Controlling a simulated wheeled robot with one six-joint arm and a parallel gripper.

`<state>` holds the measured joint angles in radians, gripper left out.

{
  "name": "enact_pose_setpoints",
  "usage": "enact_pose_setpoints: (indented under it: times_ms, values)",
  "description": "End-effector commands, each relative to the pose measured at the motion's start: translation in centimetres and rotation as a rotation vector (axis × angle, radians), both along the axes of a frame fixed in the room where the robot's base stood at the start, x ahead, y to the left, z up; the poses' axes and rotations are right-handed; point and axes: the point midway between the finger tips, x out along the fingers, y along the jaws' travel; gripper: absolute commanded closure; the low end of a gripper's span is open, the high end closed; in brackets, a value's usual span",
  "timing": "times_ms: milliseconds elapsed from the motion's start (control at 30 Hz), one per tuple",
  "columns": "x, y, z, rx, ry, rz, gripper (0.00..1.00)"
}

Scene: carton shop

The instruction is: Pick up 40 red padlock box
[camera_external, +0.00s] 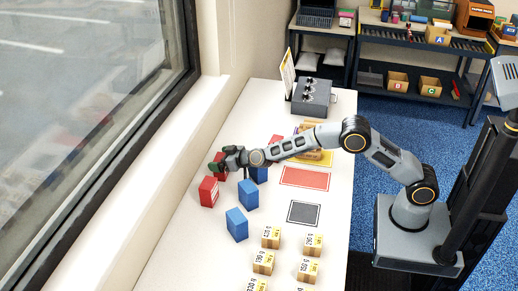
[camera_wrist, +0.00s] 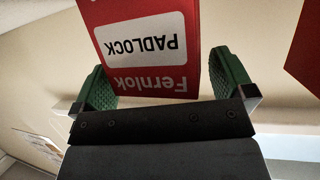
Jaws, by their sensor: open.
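A red padlock box (camera_wrist: 148,72) fills the middle of the wrist view, with "Fernlok PADLOCK" upside down on its label. It stands between the two green finger pads of my gripper (camera_wrist: 158,85), with a narrow gap at the right pad. My gripper is open around it. No number 40 is readable. In the external view my gripper (camera_external: 226,158) reaches in from the right at this red box (camera_external: 217,168), partly covering it. A second red box (camera_external: 209,192) stands nearer the camera; a red box (camera_wrist: 304,45) also shows at the wrist view's right edge.
Blue boxes (camera_external: 248,194) (camera_external: 237,225) stand close by, with another blue box (camera_external: 260,174) under my arm. Several small cartons (camera_external: 271,238) sit at the table's near end. A grey device (camera_external: 311,98) stands at the far end. The window wall borders the left side.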

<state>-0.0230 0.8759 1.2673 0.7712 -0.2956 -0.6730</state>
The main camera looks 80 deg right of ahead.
Motion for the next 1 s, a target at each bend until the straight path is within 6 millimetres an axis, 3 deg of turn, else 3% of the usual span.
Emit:
enact_pose_setpoints:
  times_ms: [267,733,1000]
  values:
    - [0.13,-0.03,-0.06,0.000,0.000,0.000,0.00]
    - [0.11,0.00,-0.05,0.000,0.000,0.000,0.45]
    - [0.12,-0.01,0.19,0.000,-0.002,0.000,0.45]
